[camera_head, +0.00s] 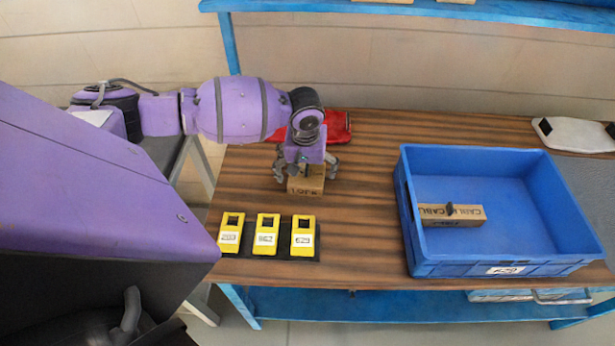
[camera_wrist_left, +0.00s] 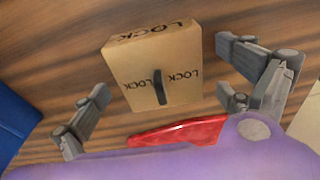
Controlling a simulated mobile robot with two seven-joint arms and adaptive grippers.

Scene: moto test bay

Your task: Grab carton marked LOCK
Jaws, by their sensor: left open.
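The brown carton marked LOCK (camera_head: 305,187) stands on the wooden table below my left gripper (camera_head: 307,168). In the left wrist view the LOCK carton (camera_wrist_left: 153,66) shows its printed faces and a dark strip on its top. My left gripper (camera_wrist_left: 165,102) is open, with its fingers apart on either side of the carton in that view. I see no finger clearly touching the carton. In the head view the gripper hides part of the carton's upper side. My right gripper is not in view.
A blue crate (camera_head: 500,262) at the right holds a carton marked CABLE (camera_head: 465,220). Several yellow devices, one of them (camera_head: 265,235), stand on a dark base at the front left. A red object (camera_head: 338,127) lies behind my gripper. A white item (camera_head: 572,134) lies at the far right.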

